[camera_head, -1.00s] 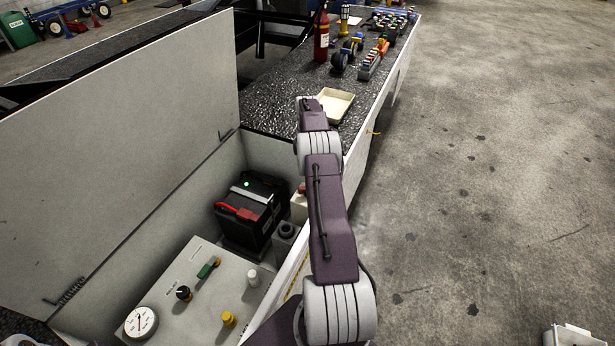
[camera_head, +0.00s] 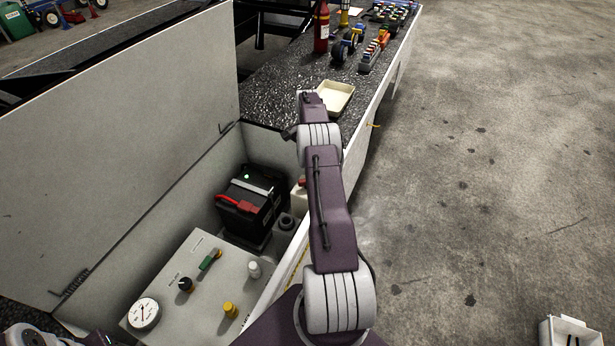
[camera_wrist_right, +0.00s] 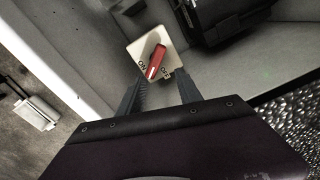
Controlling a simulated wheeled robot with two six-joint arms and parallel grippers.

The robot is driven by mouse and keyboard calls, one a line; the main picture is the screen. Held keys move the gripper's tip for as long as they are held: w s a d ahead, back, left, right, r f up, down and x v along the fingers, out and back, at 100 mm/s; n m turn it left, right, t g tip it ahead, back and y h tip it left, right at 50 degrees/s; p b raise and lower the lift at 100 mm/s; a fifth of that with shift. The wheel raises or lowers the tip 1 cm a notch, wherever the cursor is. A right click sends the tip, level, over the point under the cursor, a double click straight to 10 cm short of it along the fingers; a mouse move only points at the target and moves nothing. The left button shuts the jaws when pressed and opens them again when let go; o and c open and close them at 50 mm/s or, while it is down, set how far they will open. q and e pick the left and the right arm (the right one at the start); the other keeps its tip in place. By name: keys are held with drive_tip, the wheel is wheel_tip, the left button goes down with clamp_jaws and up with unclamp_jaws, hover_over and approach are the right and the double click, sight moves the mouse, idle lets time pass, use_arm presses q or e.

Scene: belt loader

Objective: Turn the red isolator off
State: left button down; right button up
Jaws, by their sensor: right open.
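The red isolator handle (camera_wrist_right: 156,61) sits on a pale square plate (camera_wrist_right: 141,45) with ON and OFF printed on it. In the right wrist view the handle's lower end points at the ON lettering. My right gripper (camera_wrist_right: 160,88) is open, its two fingers apart just below the plate and empty. I cannot tell how far it is from the handle. In the head view a small red bit of the isolator (camera_head: 301,183) shows beside my right arm, which hides most of it and the right gripper. My left gripper is out of view.
A black battery (camera_head: 250,201) with a red part stands in the open bay. A control panel (camera_head: 201,262) with knobs and a gauge (camera_head: 144,313) is in front. The raised lid (camera_head: 110,140) walls the left. A cream tray (camera_head: 334,96) lies on the deck.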

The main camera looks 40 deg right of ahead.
drive_tip(key=m+p, duration=0.1)
drive_tip(key=m, duration=0.5)
drive_tip(key=shift+r, duration=0.2)
drive_tip(key=shift+s+a+f+m+p, duration=0.2)
drive_tip(key=shift+s+a+m+p, duration=0.1)
drive_tip(key=shift+m+p, duration=0.45)
drive_tip(key=shift+n, duration=0.25)
wheel_tip(320, 180, down, 9)
drive_tip(key=shift+r, duration=0.15)
